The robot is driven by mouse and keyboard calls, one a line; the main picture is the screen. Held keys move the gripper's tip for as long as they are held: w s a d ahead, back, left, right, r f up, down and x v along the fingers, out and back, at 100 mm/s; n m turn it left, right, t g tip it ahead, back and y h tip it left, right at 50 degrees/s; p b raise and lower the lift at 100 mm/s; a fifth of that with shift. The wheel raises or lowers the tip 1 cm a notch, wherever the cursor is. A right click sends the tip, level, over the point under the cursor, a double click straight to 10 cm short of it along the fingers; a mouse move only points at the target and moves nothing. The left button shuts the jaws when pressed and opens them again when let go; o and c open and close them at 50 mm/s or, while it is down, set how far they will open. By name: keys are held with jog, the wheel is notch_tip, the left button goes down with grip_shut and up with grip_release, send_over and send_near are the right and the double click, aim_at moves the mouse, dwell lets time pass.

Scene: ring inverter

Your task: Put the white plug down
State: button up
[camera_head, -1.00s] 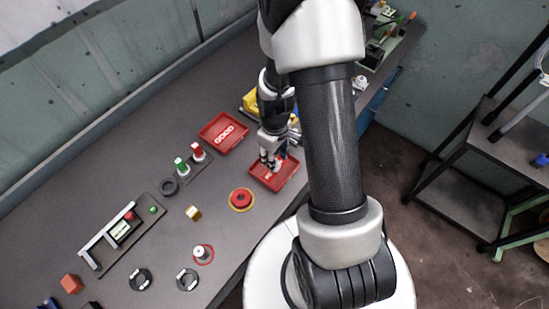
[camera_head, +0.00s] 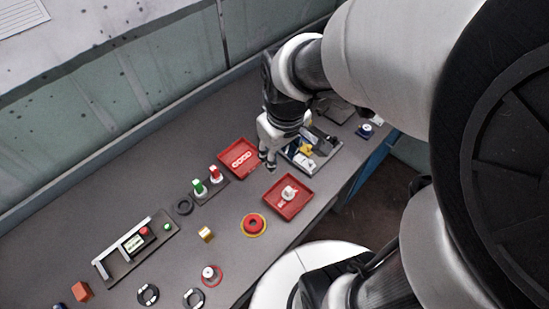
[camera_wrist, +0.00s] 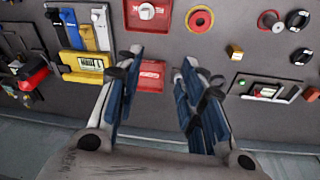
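The white plug (camera_head: 289,192) stands in the red tray (camera_head: 272,199) nearer the bench's front edge. It also shows at the top of the wrist view (camera_wrist: 147,11), in the same tray (camera_wrist: 130,18). My gripper (camera_head: 268,161) is away from the plug, above the bench near the other red tray, which is marked GOOD (camera_head: 226,158). In the wrist view my gripper (camera_wrist: 163,62) has its fingers wide apart with nothing between them, and part of the GOOD tray (camera_wrist: 152,84) shows beyond them.
A tray of tools (camera_head: 325,152) lies to the right.

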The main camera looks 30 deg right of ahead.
jog(key=s+a+r+m+t, duration=0.2)
jog(key=s+a+r, duration=0.3)
jog(key=s+r, duration=0.3)
jog(key=shift+s+r, duration=0.35)
jog(key=shift+s, duration=0.75)
notch_tip(320, 180, down, 5)
jog(key=b, duration=0.5)
jog(key=shift+f, duration=0.1)
jog(key=shift+a, duration=0.15)
